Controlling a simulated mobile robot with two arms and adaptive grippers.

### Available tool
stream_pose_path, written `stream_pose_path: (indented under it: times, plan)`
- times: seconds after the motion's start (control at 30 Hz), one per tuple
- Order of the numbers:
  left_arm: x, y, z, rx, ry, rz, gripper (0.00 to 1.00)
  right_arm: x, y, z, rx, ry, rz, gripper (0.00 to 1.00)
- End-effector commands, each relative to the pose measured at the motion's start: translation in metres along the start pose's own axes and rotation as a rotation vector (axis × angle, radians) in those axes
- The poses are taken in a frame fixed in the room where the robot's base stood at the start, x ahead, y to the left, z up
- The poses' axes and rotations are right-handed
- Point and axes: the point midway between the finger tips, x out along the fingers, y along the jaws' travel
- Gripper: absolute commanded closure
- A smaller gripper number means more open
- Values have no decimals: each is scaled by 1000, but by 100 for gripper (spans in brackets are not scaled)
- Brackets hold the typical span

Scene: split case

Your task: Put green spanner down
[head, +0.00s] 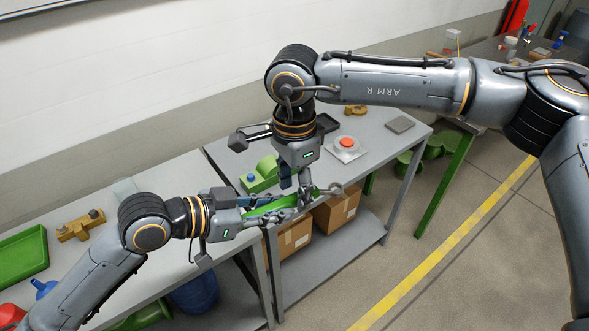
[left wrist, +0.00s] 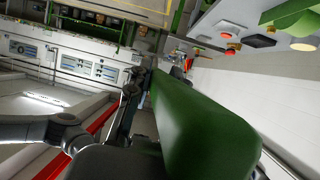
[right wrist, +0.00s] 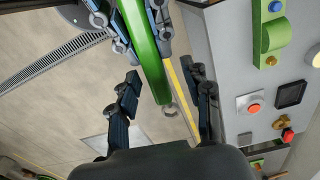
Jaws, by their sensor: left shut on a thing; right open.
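The green spanner (head: 284,203) is held level above the front edge of the tables, its grey ring end pointing right in the head view. My left gripper (head: 268,208) is shut on it. The spanner fills much of the left wrist view (left wrist: 205,130). My right gripper (head: 298,192) is above the spanner, pointing down. In the right wrist view its jaws (right wrist: 165,105) are open, and the spanner (right wrist: 148,50) runs between them in the picture. I cannot tell whether they touch it. The left fingers show at the top there.
Two grey tables stand along the wall with a narrow gap between. The right table (head: 385,150) bears a green block (head: 262,175), a red button box (head: 346,146) and a dark tray (head: 318,126). The left table bears a green tray (head: 22,255) and a yellow-brown part (head: 80,226). Cardboard boxes (head: 336,212) sit below.

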Motion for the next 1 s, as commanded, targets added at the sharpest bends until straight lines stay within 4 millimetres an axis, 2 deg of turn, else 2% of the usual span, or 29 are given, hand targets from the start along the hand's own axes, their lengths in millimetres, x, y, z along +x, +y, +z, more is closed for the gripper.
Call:
stream_pose_path:
  times: [0.13, 0.37, 0.47, 0.6, 0.63, 0.7, 0.73, 0.83, 1.0]
  plan:
    - [0, 0, -1, 1, 2, 0, 100, 7, 0, 0, 0, 0, 0, 51]
    - [0, 0, -1, 1, 1, 0, 100, 7, 0, 0, 0, 0, -1, 51]
    - [0, 0, -1, 1, 1, 0, 100, 7, 0, 0, 0, 0, -1, 67]
    - [0, 0, -1, 1, 2, 1, 100, 7, 0, 0, 0, 0, -1, 96]
    - [0, 1, -1, 0, 2, 1, 100, 7, 0, 0, 0, 0, -2, 100]
    - [0, 1, -1, 0, 2, 3, 100, 7, -1, 0, 0, 0, -3, 100]
    - [0, 2, -1, 0, 2, 4, 74, 6, -1, 0, 0, -1, -4, 100]
    - [0, 2, -1, 0, 3, 5, 54, 6, -1, 0, 1, -1, -5, 100]
    - [0, 1, -1, 0, 2, 3, 52, 6, -1, 0, 0, -1, -3, 100]
